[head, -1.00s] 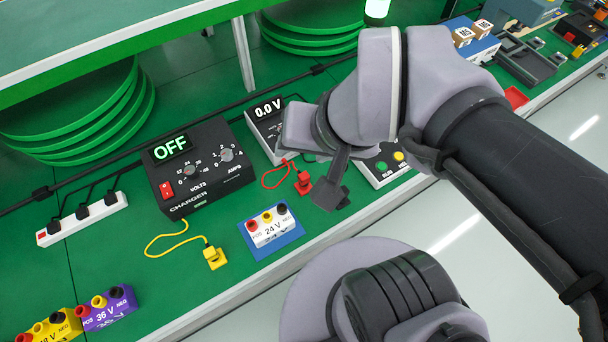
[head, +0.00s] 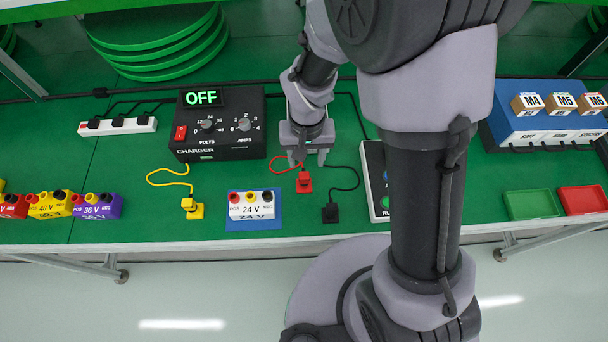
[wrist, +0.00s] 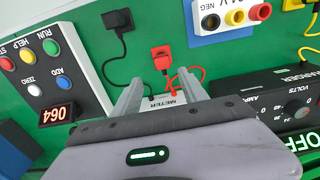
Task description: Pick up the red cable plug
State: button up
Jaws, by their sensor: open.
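The red cable plug (head: 304,182) lies on the green bench top, with a red lead curving back to the meter, which is mostly hidden behind my arm. It also shows in the wrist view (wrist: 161,58), just beyond my fingertips. My gripper (head: 307,161) is open and empty, its fingers pointing down toward the bench just behind the plug in the head view. In the wrist view my two fingers (wrist: 158,88) stand apart, with the meter's labelled edge between them. The plug is not between the fingers.
A black plug (head: 330,213) lies close by on the right. A 24 V battery block (head: 252,205) on a blue mat and a yellow plug (head: 192,208) lie to the left. The charger (head: 217,126) reads OFF. A button panel (head: 375,183) stands right, partly behind my arm.

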aim_at(304, 173)
jog(key=f+b, duration=0.1)
jog(key=f, duration=0.1)
jog(key=f+b, duration=0.1)
jog(key=f, duration=0.2)
jog(key=f+b, duration=0.1)
jog(key=f, duration=0.1)
jog(key=shift+s+a+f, duration=0.25)
jog(key=shift+a+f, duration=0.1)
jog(key=shift+f, duration=0.05)
jog(key=shift+r, duration=0.1)
grip_shut()
jog(key=shift+r, duration=0.5)
notch_tip(304, 173, up, 3)
jog(key=shift+f+p, duration=0.2)
jog(key=shift+p, duration=0.75)
jog(key=s+a+p, duration=0.2)
jog(key=s+p, duration=0.5)
jog(key=s+a+r+p, duration=0.1)
jog(key=s+a+p, duration=0.1)
jog(key=s+p, duration=0.5)
jog(key=shift+s+a+r+p, duration=0.25)
jog(key=shift+s+p, duration=0.1)
jog(key=shift+s, duration=0.3)
